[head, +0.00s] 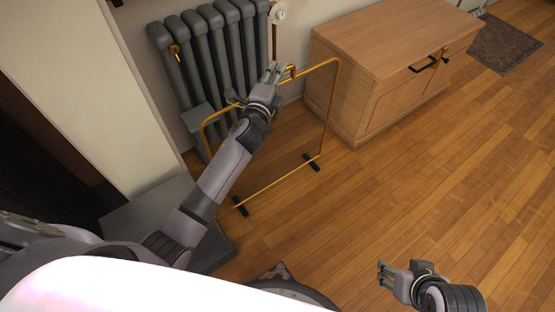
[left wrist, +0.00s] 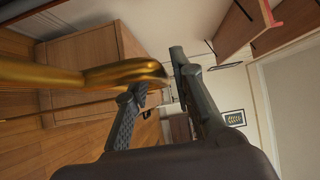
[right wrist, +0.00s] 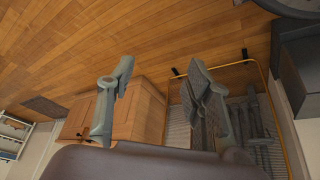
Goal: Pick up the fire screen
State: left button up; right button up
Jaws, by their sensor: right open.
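The fire screen (head: 328,112) stands upright on the floor, a thin gold frame with black feet, in front of the radiator. Its frame also shows in the right wrist view (right wrist: 278,118). My left gripper (head: 271,72) is at its top edge, by the small curved handle. In the left wrist view, the gold bar (left wrist: 60,75) crosses in front of one finger and its bend reaches the other fingertip. The fingers are partly apart; whether they grip the bar is unclear. My right gripper (head: 382,274) is open and empty above the floor, away from the screen.
A grey radiator (head: 213,45) stands against the wall behind the screen. A wooden cabinet (head: 380,60) is close to the screen's right side. A grey slab (head: 165,210) lies at the left. The wooden floor (head: 440,170) at the right is clear.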

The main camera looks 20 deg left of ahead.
pick_arm(q)
jog(key=shift+w, duration=0.65)
jog(key=shift+c, duration=0.3)
grip_shut()
jog(key=shift+r, duration=0.25)
